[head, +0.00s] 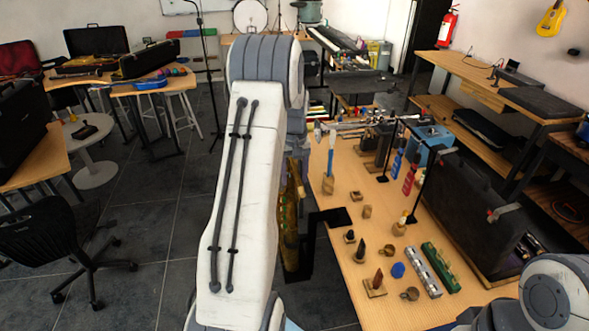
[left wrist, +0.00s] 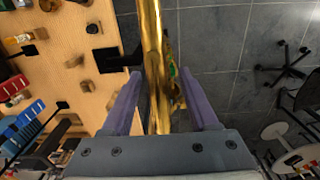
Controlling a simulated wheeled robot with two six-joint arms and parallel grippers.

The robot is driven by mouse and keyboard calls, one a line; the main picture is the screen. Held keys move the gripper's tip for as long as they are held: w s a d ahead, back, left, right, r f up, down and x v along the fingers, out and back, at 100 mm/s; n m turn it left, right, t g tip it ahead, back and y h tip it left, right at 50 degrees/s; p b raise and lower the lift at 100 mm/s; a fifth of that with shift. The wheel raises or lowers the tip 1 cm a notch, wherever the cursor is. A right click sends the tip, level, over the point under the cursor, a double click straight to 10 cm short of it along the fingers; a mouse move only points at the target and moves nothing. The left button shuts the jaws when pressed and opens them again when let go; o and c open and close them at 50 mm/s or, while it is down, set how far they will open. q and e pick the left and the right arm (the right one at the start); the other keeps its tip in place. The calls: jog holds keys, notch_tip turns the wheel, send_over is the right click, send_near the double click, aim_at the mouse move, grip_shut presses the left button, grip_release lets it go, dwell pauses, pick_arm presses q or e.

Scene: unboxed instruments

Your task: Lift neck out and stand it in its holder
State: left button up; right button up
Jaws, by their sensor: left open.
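A gold tube (left wrist: 152,70) runs between the two purple fingers of my left gripper (left wrist: 162,75) in the left wrist view. The fingers are open on both sides of it. In the head view a gold brass instrument (head: 289,225) hangs upright at the table's left edge beside a black bracket (head: 330,217), partly hidden by my left forearm. The bracket also shows in the left wrist view (left wrist: 110,60). I cannot tell where the neck ends and the body begins. Several small wooden holders (head: 350,237) stand on the table; which one is the neck's is unclear. My right gripper is out of view.
The wooden table (head: 335,262) carries mouthpieces, bottles, a blue round piece (head: 397,270), a green rack (head: 440,268) and a silver rack (head: 421,270). A large black case (head: 470,215) stands along its right side. Grey floor lies open on the left, with a black chair (head: 70,240).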

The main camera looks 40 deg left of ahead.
pick_arm(q)
jog(key=shift+f, duration=0.15)
grip_shut()
